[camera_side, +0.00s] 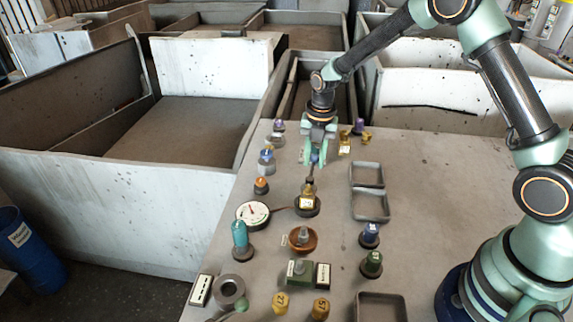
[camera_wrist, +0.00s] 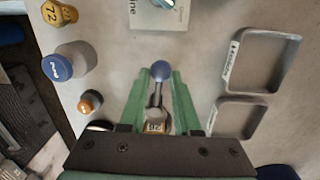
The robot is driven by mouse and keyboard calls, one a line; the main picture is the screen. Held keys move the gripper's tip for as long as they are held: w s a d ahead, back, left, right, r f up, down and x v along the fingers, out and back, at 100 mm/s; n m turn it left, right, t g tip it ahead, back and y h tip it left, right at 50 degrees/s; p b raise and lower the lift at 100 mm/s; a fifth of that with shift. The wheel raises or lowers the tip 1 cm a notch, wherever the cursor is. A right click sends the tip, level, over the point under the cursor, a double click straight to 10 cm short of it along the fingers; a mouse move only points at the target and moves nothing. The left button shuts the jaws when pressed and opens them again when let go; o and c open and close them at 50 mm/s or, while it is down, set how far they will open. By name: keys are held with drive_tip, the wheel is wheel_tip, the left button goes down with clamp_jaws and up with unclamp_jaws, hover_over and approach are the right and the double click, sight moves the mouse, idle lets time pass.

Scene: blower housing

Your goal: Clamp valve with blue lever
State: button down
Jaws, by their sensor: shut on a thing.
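The valve with the blue lever shows in the side view as a small yellow, labelled body (camera_side: 306,198) with a dark stem, at a dark round base in the middle of the table. In the wrist view its round blue lever knob (camera_wrist: 160,72) and grey stem stand between my green fingers, with the yellow numbered body (camera_wrist: 154,128) nearer the palm. My gripper (camera_side: 315,160) points down over the valve and is shut on it; it also shows in the wrist view (camera_wrist: 161,80). I cannot tell whether the valve is clear of the base.
A white dial gauge (camera_side: 252,213) and an orange-capped knob (camera_side: 261,186) stand left of the valve. Two grey trays (camera_side: 370,206) lie to the right. A brown bowl (camera_side: 302,240), a teal cylinder (camera_side: 240,236) and a green block (camera_side: 299,273) stand nearer the front.

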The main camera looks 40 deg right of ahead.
drive_tip(key=shift+w+d+r, duration=0.1)
drive_tip(key=shift+w+d, duration=0.05)
drive_tip(key=shift+w, duration=0.1)
drive_tip(key=c, duration=0.7)
unclamp_jaws()
drive_tip(key=shift+s, duration=0.1)
drive_tip(key=r, duration=0.8)
drive_tip(key=s+r, duration=0.1)
drive_tip(key=r, duration=0.3)
